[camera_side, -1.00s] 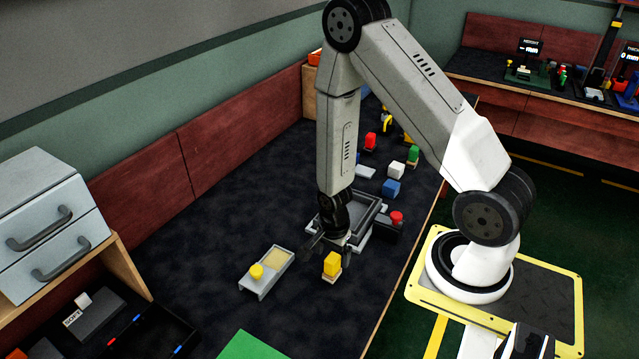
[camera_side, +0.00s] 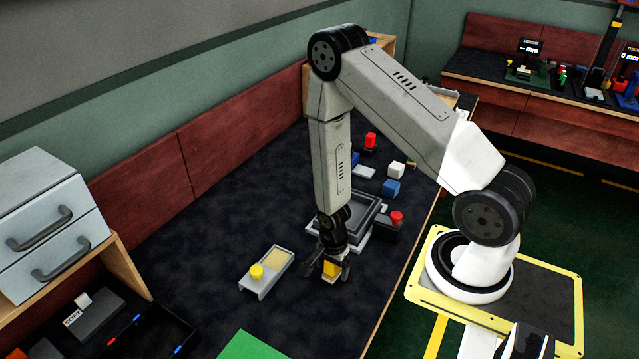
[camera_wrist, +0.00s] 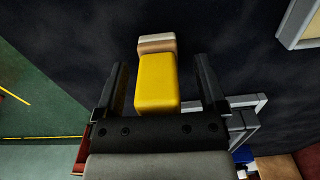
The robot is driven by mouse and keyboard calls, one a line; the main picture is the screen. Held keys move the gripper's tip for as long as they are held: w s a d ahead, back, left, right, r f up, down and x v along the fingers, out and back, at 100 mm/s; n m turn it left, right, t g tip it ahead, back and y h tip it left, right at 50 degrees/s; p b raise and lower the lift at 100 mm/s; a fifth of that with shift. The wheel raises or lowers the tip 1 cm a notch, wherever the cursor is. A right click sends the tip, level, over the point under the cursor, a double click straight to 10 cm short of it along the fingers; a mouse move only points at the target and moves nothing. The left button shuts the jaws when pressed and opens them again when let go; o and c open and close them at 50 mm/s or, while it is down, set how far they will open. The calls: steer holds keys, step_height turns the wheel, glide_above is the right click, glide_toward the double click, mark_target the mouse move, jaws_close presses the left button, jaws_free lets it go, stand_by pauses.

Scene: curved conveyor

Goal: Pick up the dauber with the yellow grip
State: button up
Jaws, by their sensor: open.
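The dauber with the yellow grip (camera_side: 330,269) stands on the dark table, below my gripper in the side view. In the wrist view its yellow grip (camera_wrist: 156,83) lies between my two fingers, with a tan and pale base (camera_wrist: 157,42) at its far end. My gripper (camera_side: 333,274) is open, with a finger on each side of the yellow grip; it also shows in the wrist view (camera_wrist: 160,80). Dark gaps show between the grip and both fingers. The fingers partly hide the dauber in the side view.
A pale tray with a yellow pad and yellow knob (camera_side: 264,273) lies just left. A grey tray (camera_side: 368,213) and a red-topped piece (camera_side: 396,218) stand close behind. A blue block (camera_side: 391,188) and white block (camera_side: 396,168) are farther back. The table's left middle is clear.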

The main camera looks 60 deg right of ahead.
stand_by(0.3)
jaws_close()
steer(key=shift+r, duration=0.1)
steer(key=shift+r, duration=4.9)
